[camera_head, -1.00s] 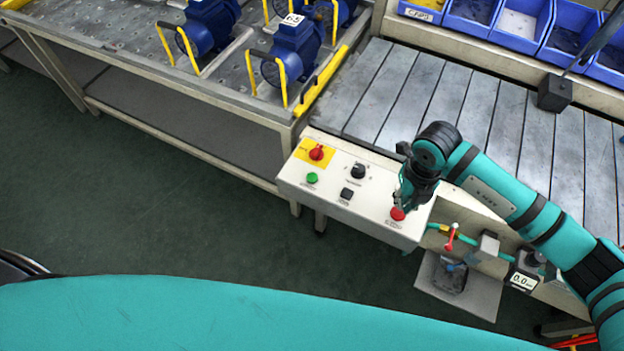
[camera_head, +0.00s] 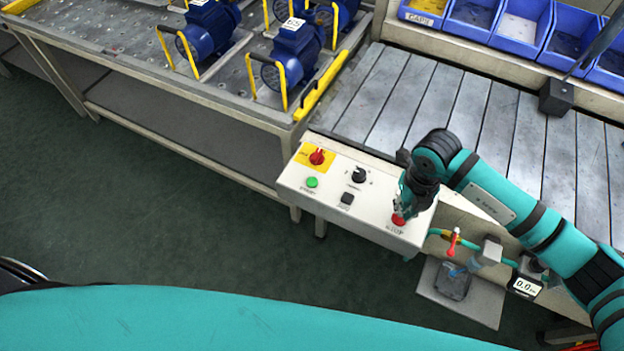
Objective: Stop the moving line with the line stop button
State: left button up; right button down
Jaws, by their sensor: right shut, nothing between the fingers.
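A pale control panel (camera_head: 330,200) stands at the near edge of the slatted line (camera_head: 465,105). At its right end is a red push button (camera_head: 398,221), whose small label I cannot read. My right gripper (camera_head: 401,211) is shut and empty, pointing down at this red button. Its fingertips cover the button's upper part; whether they touch or press it I cannot tell. My left gripper is out of view.
A table (camera_head: 130,62) with blue pumps (camera_head: 294,48) in yellow-handled holders is at the upper left. Blue bins (camera_head: 470,18) line the far side of the line. A red-handled valve (camera_head: 453,242) and a small display (camera_head: 526,286) are right of the panel, below my arm.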

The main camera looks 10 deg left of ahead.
jog(key=shift+f, duration=0.15)
dwell(0.4)
jog(key=shift+f+b, duration=1.2)
jog(key=shift+f, duration=0.05)
jog(key=shift+r+p, duration=1.3)
jog(key=shift+r, duration=0.65)
jog(key=shift+a, duration=0.1)
